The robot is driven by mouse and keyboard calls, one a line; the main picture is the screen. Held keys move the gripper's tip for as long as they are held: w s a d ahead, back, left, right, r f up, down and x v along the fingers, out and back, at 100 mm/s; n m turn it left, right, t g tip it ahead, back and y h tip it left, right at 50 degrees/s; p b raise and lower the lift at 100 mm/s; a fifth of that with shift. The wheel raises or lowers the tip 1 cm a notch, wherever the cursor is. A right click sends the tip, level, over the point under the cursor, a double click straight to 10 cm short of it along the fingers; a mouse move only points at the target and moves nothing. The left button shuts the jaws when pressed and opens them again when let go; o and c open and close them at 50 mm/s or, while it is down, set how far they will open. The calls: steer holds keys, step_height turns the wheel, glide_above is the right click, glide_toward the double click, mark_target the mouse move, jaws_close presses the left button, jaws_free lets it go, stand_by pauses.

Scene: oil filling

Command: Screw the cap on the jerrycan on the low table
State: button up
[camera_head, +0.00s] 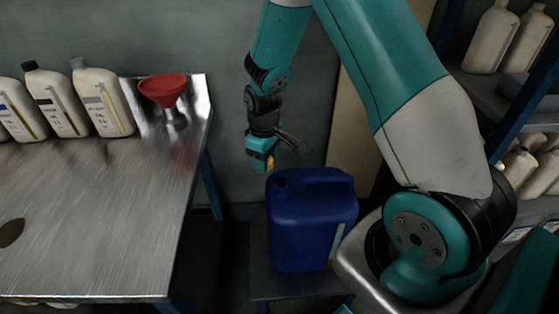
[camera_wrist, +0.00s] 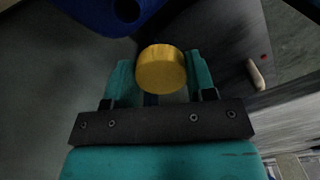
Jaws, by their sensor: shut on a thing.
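The blue jerrycan (camera_head: 308,225) stands upright on the low dark table (camera_head: 285,287). Its moulded handle is on top. In the wrist view the jerrycan (camera_wrist: 95,14) shows at the top edge, with its dark open mouth (camera_wrist: 127,9) uncovered. My gripper (camera_head: 268,168) is above the jerrycan, over its left part. It is shut on the yellow cap (camera_wrist: 161,69), which sits between the two teal fingers. The cap is apart from the mouth. In the head view only a small piece of the cap (camera_head: 271,163) shows.
A metal workbench (camera_head: 90,215) stands on the left, with several cream bottles (camera_head: 105,103) and a red funnel (camera_head: 165,90) at its back. Shelves with more bottles (camera_head: 491,38) stand on the right. A small pale object (camera_wrist: 256,74) lies at the right of the wrist view.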

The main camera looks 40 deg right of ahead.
mark_target(283, 178)
steer(key=shift+s+d+f+n+b, duration=0.1)
steer(key=shift+d+f+n+b, duration=0.75)
steer(key=shift+f+n+b, duration=0.55)
steer(key=shift+s+d+f+n+b, duration=0.1)
steer(key=shift+d+f+n+b, duration=0.8)
steer(key=shift+f+n+b, duration=0.5)
steer(key=shift+d+f+n+b, duration=0.85)
steer(key=shift+f+n+b, duration=0.3)
steer(key=shift+n, duration=0.45)
steer(key=shift+d+f, duration=0.1)
steer(key=shift+d, duration=0.05)
steer(key=shift+f+b, duration=0.45)
steer(key=shift+f, duration=0.65)
steer(key=o, duration=1)
steer(key=shift+c, duration=0.2)
steer(key=shift+r, duration=0.1)
